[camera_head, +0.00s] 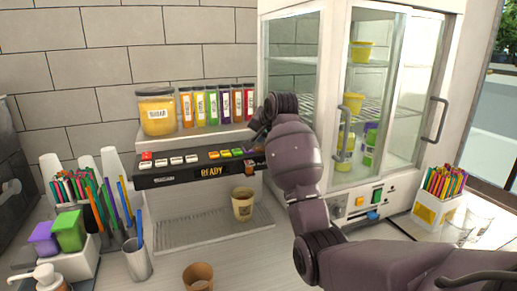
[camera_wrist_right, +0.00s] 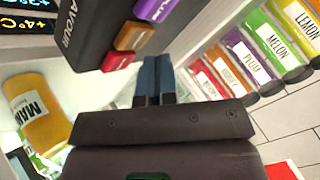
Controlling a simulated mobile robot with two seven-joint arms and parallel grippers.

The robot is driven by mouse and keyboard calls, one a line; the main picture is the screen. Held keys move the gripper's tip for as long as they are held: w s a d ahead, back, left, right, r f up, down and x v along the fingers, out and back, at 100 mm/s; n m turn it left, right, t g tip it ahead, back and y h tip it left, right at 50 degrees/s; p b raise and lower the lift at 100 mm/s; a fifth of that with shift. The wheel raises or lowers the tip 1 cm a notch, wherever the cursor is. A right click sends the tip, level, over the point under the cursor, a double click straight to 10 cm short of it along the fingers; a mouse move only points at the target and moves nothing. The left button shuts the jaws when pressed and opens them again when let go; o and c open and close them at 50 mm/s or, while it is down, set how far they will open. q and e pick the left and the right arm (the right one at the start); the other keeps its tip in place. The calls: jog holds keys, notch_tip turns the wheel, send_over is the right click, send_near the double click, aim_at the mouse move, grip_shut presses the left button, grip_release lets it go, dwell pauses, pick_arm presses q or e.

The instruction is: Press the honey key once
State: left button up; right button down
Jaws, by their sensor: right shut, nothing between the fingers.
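The machine's dark key panel (camera_head: 190,169) carries white keys at left and coloured keys at right, with a READY display. In the right wrist view the panel's end shows a purple key (camera_wrist_right: 154,9), an amber key (camera_wrist_right: 129,36) and a red key (camera_wrist_right: 115,61). I cannot read a honey label on any key. My left gripper is not in view.
Flavour bottles (camera_head: 212,107) and a sugar jar (camera_head: 157,112) stand on the shelf behind the panel. A paper cup (camera_head: 242,205) stands under it. A glass-door fridge (camera_head: 375,110) is close at right. Another cup (camera_head: 198,276) and a straw tumbler (camera_head: 137,260) stand in front.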

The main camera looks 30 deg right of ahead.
aim_at(260, 148)
jog(key=shift+f, duration=0.9)
dwell(1.3)
jog(key=shift+r, duration=0.9)
jog(key=shift+r, duration=2.5)
dwell(2.1)
